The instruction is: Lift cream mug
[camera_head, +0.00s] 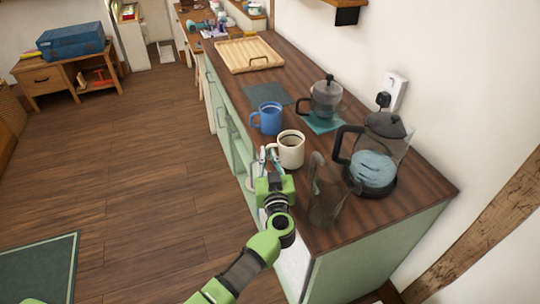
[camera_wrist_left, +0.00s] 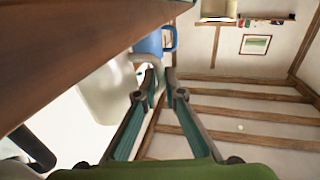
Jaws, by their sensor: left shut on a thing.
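The cream mug (camera_head: 291,150) is upright at the counter's front edge with dark contents inside. My left gripper (camera_head: 268,160) is shut on the mug's handle, on the side facing the room. In the left wrist view the cream mug (camera_wrist_left: 103,92) is large at the left, and the fingers (camera_wrist_left: 158,84) close around its handle. I cannot tell whether the mug's base touches the counter. My right gripper is not in view.
On the counter (camera_head: 330,230), a blue mug (camera_head: 268,119) stands just behind. A moka pot (camera_head: 325,98) sits on a teal mat, an electric kettle (camera_head: 376,160) at the right, and a clear glass pitcher (camera_head: 325,195) close in front. A wooden tray (camera_head: 248,56) lies farther back.

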